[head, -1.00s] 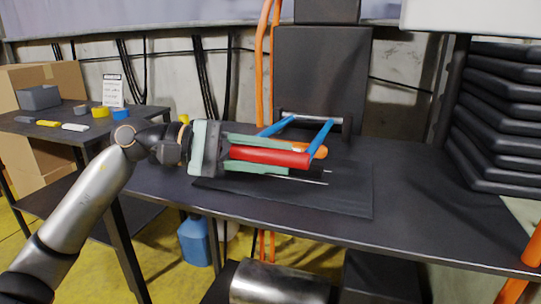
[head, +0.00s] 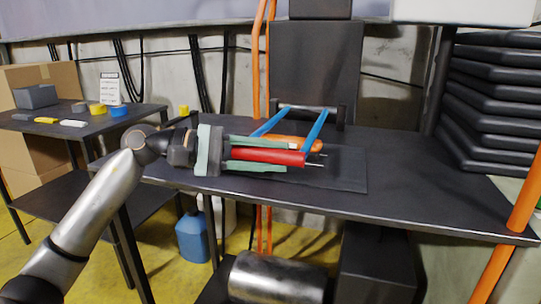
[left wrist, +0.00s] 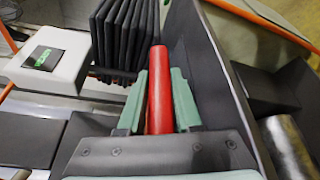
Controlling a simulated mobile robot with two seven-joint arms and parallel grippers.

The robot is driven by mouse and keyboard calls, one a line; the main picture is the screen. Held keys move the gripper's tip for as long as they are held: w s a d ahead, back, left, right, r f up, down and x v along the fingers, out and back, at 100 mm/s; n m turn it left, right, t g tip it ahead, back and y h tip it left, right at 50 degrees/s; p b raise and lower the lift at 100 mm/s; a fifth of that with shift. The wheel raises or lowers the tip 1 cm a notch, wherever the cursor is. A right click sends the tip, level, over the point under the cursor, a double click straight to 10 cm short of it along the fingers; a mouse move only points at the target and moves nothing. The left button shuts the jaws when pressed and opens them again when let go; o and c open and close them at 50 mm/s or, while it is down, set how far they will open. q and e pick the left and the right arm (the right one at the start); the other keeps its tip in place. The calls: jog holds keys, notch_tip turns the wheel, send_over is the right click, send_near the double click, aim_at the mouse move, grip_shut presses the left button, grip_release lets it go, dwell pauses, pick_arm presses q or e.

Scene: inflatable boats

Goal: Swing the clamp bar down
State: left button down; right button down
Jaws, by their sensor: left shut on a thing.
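The clamp bar is a red bar (head: 268,156) in the head view, carried by two blue arms (head: 315,131) that run back to a grey cross rod (head: 308,109). My left gripper (head: 287,157), with green fingers, comes from the left and is shut on the red bar. The left wrist view shows the red bar (left wrist: 160,95) between the fingers (left wrist: 162,112). The bar lies low over the front part of a black plate (head: 345,178) on the table; whether it touches anything below is hidden. My right gripper is not in view.
An orange piece (head: 290,142) lies behind the bar. A tall black block (head: 316,65) stands behind the clamp. The dark table (head: 430,180) is clear to the right. Stacked black slabs (head: 497,110) stand at the right. A side table (head: 75,135) at left holds small items.

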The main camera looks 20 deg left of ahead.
pick_arm(q)
jog(key=c, duration=0.6)
grip_release()
notch_tip(320, 180, down, 2)
jog(key=shift+f, duration=0.1)
jog(key=shift+a, duration=0.1)
jog(key=r+p+v, duration=0.1)
jog(key=v, duration=1.1)
jog(key=shift+a, duration=0.25)
